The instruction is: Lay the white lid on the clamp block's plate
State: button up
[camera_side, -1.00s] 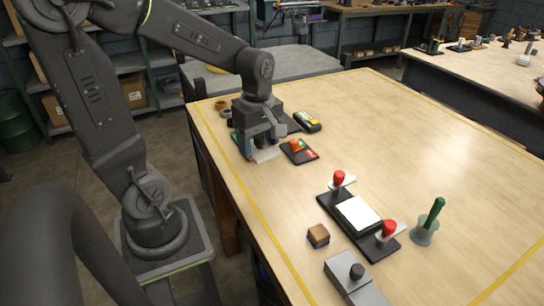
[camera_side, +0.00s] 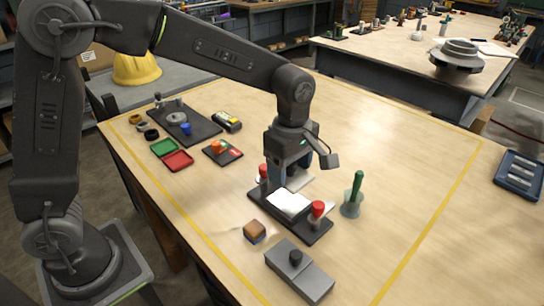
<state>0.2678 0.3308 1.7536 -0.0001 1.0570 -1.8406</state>
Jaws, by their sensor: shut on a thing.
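The clamp block (camera_side: 265,212) is a long dark base on the table with a red-knobbed clamp at each end. My gripper (camera_side: 292,182) points down just behind the block, close to the far clamp. The fingers hide part of the lid. I cannot tell the exact gap between lid and block.
A green-handled tool in a grey holder (camera_side: 352,203) stands right of the block.

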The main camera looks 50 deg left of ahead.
aim_at(288, 200)
jog(key=shift+f, duration=2.45)
jog(key=shift+f, duration=0.8)
dwell(0.4)
jog(key=o, duration=1.3)
jog(key=shift+r, duration=3.5)
